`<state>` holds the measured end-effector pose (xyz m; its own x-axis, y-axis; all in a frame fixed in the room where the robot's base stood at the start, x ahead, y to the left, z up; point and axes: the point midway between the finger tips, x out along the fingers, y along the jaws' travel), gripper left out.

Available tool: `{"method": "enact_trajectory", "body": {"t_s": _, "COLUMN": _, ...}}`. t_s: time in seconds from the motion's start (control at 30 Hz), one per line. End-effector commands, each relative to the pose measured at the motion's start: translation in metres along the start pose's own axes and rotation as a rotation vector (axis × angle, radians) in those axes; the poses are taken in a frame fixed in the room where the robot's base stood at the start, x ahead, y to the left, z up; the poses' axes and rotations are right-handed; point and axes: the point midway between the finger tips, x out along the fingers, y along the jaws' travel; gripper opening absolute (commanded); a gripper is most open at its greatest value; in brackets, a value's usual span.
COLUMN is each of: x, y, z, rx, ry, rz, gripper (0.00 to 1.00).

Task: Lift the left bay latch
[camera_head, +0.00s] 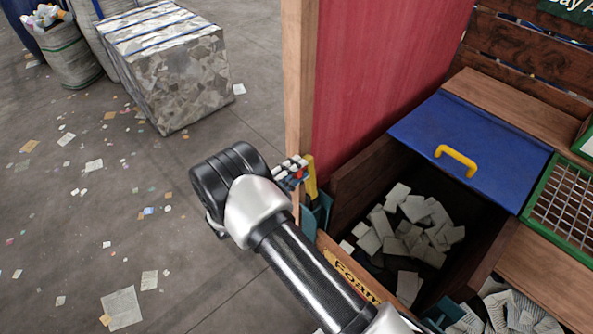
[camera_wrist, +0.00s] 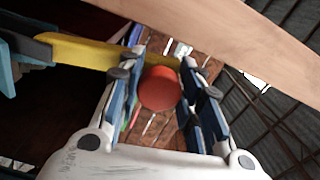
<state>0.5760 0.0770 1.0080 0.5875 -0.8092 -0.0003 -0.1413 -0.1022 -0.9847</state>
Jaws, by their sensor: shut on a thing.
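The left bay latch is a yellow bar (camera_head: 310,178) at the left front corner of the bay, by a teal bracket (camera_head: 316,216). In the wrist view the yellow bar (camera_wrist: 85,52) runs in from the left to an orange-red round knob (camera_wrist: 159,89), apparently the latch's end. My gripper (camera_head: 291,171) is at the latch, mostly hidden behind my own arm in the head view. In the wrist view my gripper (camera_wrist: 160,80) has its blue-padded fingers on either side of the knob, shut on it.
The bay beneath holds several pale foam blocks (camera_head: 408,226). A blue lid (camera_head: 470,140) with a yellow handle (camera_head: 456,160) lies behind it. A red panel (camera_head: 380,75) with a wooden post (camera_head: 299,75) stands beside the latch. A paper bale (camera_head: 165,65) stands on the littered floor at left.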

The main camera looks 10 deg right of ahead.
Motion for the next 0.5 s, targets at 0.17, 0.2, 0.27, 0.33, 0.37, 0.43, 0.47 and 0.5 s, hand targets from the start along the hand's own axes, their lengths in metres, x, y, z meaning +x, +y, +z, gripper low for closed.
{"method": "enact_trajectory", "body": {"t_s": 0.17, "x": -0.0003, "y": -0.001, "z": 0.0007, "rx": 0.003, "ry": -0.002, "rz": -0.002, "gripper": 0.0}}
{"method": "enact_trajectory", "body": {"t_s": 0.2, "x": -0.0003, "y": -0.001, "z": 0.0007, "rx": 0.003, "ry": -0.001, "rz": -0.001, "gripper": 0.0}}
{"method": "enact_trajectory", "body": {"t_s": 0.27, "x": -0.0003, "y": -0.001, "z": 0.0007, "rx": 0.003, "ry": -0.002, "rz": -0.002, "gripper": 0.36}}
{"method": "enact_trajectory", "body": {"t_s": 0.33, "x": -0.0003, "y": -0.0008, "z": 0.0005, "rx": 0.003, "ry": -0.001, "rz": -0.001, "gripper": 0.41}}
{"method": "enact_trajectory", "body": {"t_s": 0.37, "x": -0.0003, "y": -0.0008, "z": 0.0005, "rx": 0.003, "ry": -0.001, "rz": -0.001, "gripper": 0.43}}
{"method": "enact_trajectory", "body": {"t_s": 0.43, "x": -0.0002, "y": -0.0006, "z": 0.0004, "rx": 0.002, "ry": -0.001, "rz": -0.001, "gripper": 0.47}}
{"method": "enact_trajectory", "body": {"t_s": 0.47, "x": -0.0002, "y": -0.0005, "z": 0.0003, "rx": 0.002, "ry": -0.001, "rz": -0.001, "gripper": 0.49}}
{"method": "enact_trajectory", "body": {"t_s": 0.5, "x": -0.0002, "y": -0.0004, "z": 0.0003, "rx": 0.002, "ry": -0.001, "rz": -0.001, "gripper": 0.52}}
